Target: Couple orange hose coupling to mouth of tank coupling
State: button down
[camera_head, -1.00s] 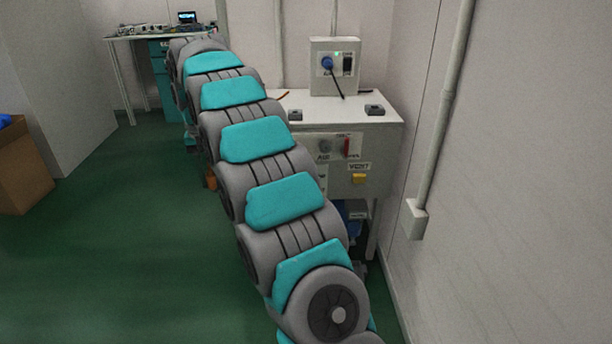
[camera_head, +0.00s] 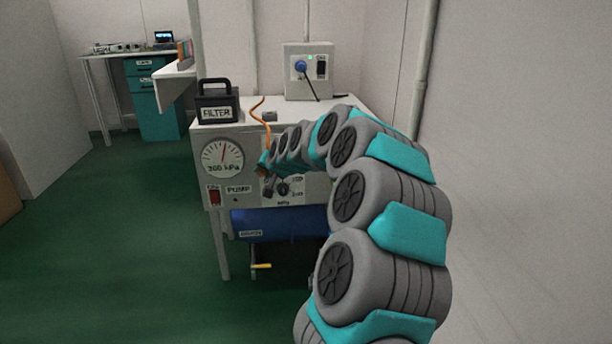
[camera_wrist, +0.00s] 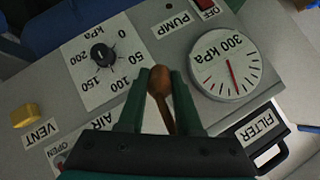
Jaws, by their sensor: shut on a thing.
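My gripper (camera_wrist: 162,80) is shut on the orange hose coupling (camera_wrist: 160,84), which looks brown-orange in the wrist view and points away from the wrist between the two green fingers. In the head view the orange hose (camera_head: 262,118) rises from the bench top and runs down to the gripper end (camera_head: 264,168), in front of the panel. A blue tank (camera_head: 278,222) lies under the panel; part of it shows at the upper left of the wrist view (camera_wrist: 70,22). I cannot make out the tank coupling or its mouth.
The panel carries a 300 kPa gauge (camera_head: 222,158), a red pump switch (camera_head: 214,196) and a regulator knob (camera_wrist: 103,54). A yellow vent handle (camera_wrist: 26,115) sits at the wrist view's left. The black filter (camera_head: 217,102) stands on the bench. Green floor (camera_head: 150,260) is clear at left.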

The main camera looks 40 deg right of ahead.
jog(key=s+d+r+m+t+h+b, duration=0.1)
jog(key=s+d+m+t+h+b, duration=0.1)
jog(key=s+d+h, duration=0.1)
jog(key=s+d+r+m+t+h+b, duration=0.2)
jog(key=s+d+h+b, duration=0.1)
jog(key=s, duration=0.5)
jog(key=shift+d+r+h, duration=0.3)
jog(key=shift+d+h, duration=0.1)
jog(key=shift+h, duration=0.5)
jog(key=shift+f+t+b, duration=0.1)
jog(key=shift+t+b, duration=0.2)
jog(key=shift+b, duration=0.05)
jog(key=x, duration=0.5)
jog(key=shift+w+d, duration=0.2)
jog(key=shift+w, duration=0.2)
jog(key=shift+b, duration=0.35)
dwell(0.7)
jog(key=shift+x, duration=1.3)
dwell(0.3)
jog(key=c, duration=0.5)
grip_release()
